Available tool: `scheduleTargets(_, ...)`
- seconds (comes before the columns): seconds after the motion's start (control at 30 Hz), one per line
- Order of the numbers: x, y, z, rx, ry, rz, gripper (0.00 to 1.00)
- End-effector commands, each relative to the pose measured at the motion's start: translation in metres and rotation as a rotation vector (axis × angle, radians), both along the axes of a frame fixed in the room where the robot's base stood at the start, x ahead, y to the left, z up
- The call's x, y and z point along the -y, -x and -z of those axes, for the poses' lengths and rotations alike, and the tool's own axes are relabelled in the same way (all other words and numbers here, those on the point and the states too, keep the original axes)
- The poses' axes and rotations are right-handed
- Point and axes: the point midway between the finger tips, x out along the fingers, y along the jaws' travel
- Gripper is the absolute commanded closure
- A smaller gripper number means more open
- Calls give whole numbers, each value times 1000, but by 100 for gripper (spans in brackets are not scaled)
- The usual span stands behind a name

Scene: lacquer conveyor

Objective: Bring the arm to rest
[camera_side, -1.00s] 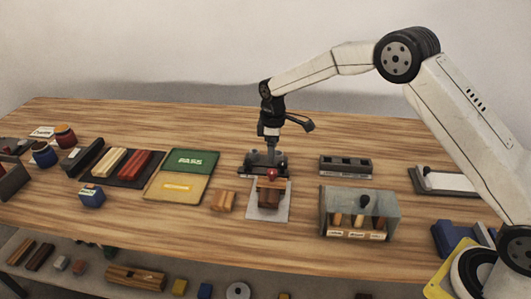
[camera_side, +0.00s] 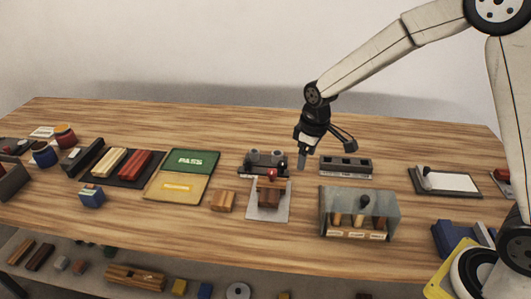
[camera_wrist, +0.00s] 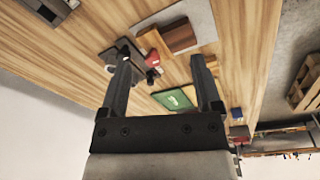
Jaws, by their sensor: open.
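My gripper (camera_side: 303,160) is in the air above the wooden table, between the small dark stand with two grey cups (camera_side: 265,158) and the dark slotted block (camera_side: 345,166). In the wrist view my gripper (camera_wrist: 165,90) shows two dark fingers spread apart with nothing between them. The arm is raised and bent, its elbow at the upper right of the side view.
A clear-walled box (camera_side: 382,205) with wooden pieces stands at front right. A wooden block (camera_side: 224,201), green PASS mat (camera_side: 191,160) and yellow mat (camera_side: 177,189) lie to the left. A white board (camera_side: 452,182) lies at right. The table's back strip is clear.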

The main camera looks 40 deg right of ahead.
Motion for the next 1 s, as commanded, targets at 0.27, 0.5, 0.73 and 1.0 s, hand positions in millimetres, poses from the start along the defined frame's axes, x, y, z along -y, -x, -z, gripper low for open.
scheduleTargets(0.27, 5, 66, -6, 48, -22, 164, 18)
scheduleTargets(0.5, 8, 124, -4, 88, -47, 300, 18)
scheduleTargets(0.73, 9, 159, 0, 111, -64, 383, 18)
scheduleTargets(1.0, 9, 166, 2, 115, -68, 401, 18)
